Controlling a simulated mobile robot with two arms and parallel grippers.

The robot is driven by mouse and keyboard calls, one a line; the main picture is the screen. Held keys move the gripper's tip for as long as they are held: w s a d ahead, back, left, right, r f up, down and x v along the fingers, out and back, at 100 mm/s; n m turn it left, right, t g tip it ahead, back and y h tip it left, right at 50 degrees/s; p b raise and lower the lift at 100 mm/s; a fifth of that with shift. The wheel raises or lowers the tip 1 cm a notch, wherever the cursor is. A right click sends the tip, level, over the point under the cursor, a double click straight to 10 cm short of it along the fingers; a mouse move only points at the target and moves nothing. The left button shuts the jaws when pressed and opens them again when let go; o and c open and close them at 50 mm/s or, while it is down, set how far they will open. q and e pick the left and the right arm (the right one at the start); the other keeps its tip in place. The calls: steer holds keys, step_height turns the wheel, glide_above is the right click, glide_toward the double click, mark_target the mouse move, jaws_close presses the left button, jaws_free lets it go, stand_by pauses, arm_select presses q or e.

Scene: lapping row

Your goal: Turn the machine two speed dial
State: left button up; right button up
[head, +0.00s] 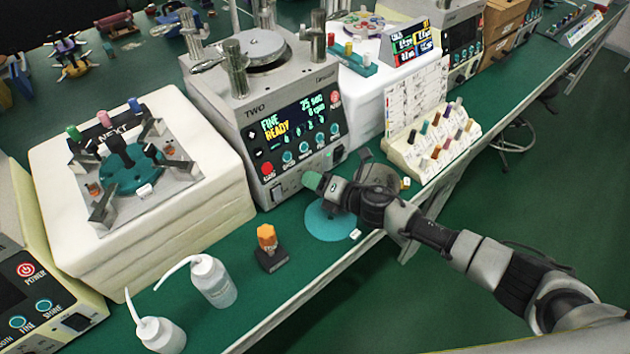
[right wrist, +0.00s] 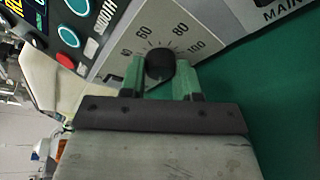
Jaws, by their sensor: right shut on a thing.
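Machine two (head: 262,85) is a grey unit marked TWO, with a round plate on top and a dark display reading FINE READY. In the right wrist view its speed dial (right wrist: 160,65) is a black round knob on a pale scale with marks such as 60, 80 and 100. My right gripper (right wrist: 162,80) has its green fingertips on either side of the knob and is shut on it. In the head view my right gripper (head: 314,181) is at the machine's lower front right and hides the dial. My left gripper is not in view.
A red button (right wrist: 67,37) and teal buttons (right wrist: 78,7) sit beside the dial. An orange-topped holder (head: 267,245) and white wash bottles (head: 213,281) stand on the bench to the left. A teal disc (head: 328,222) lies beneath my gripper. A pale rack of coloured pegs (head: 400,150) is at right.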

steer(key=shift+f+m, duration=0.15)
steer(key=shift+m, duration=0.15)
steer(key=shift+f+m+y+b, duration=0.1)
steer(key=shift+m+y+b, duration=0.4)
steer(key=shift+m+b, duration=0.45)
steer(key=shift+m+y+b, duration=0.5)
steer(key=shift+m+y, duration=0.1)
steer(key=shift+m, duration=1.05)
steer(key=o, duration=0.9)
steer(key=shift+d, duration=0.15)
steer(key=v, duration=1)
steer(key=shift+s+d+b, duration=0.25)
steer(key=shift+b, duration=0.15)
